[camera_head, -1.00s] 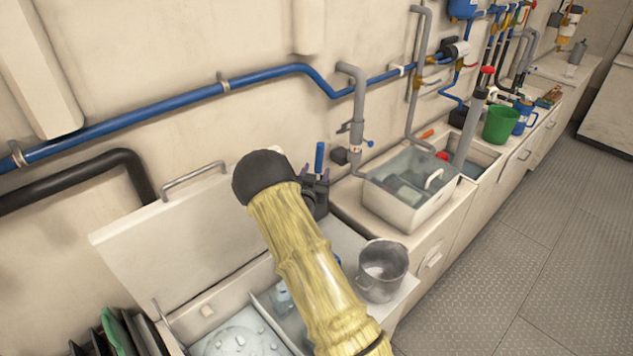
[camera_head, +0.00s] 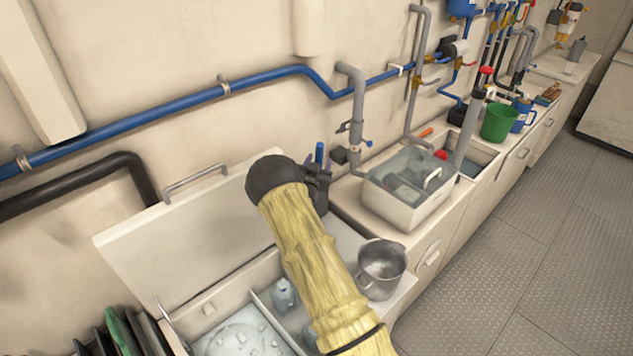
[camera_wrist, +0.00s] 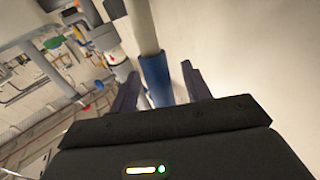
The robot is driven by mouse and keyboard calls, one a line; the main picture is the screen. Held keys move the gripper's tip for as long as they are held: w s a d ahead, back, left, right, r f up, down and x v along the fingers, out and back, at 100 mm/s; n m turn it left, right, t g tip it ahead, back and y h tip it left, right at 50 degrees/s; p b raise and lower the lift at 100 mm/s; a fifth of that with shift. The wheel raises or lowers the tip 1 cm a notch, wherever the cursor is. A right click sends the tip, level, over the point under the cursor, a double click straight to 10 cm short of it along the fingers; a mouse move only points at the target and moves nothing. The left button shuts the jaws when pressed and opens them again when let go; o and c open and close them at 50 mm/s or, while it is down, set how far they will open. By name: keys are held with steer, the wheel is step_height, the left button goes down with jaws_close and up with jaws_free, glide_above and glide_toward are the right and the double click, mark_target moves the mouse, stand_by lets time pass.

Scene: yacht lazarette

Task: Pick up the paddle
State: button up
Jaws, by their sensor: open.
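My gripper (camera_head: 318,168) is open at the end of my arm, near the wall above the counter. In the wrist view its two dark fingers (camera_wrist: 160,70) stand apart, one on each side of a blue sleeve on a pale shaft, which looks like the paddle (camera_wrist: 156,78). Wall shows between the sleeve and the right finger, and I cannot tell whether either finger touches it. In the head view only a short blue piece of it (camera_head: 319,152) shows above the gripper.
Below my arm is an open locker with a raised lid (camera_head: 180,245). A metal pot (camera_head: 381,268) stands right of it. A water-filled basin (camera_head: 408,190) and a green bucket (camera_head: 497,123) are further right. Pipes (camera_head: 355,110) run along the wall. The floor at right is clear.

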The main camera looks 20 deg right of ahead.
stand_by(0.3)
jaws_close()
step_height(320, 180, up, 28)
steer(key=b, duration=0.2)
steer(key=shift+b, duration=0.35)
stand_by(0.6)
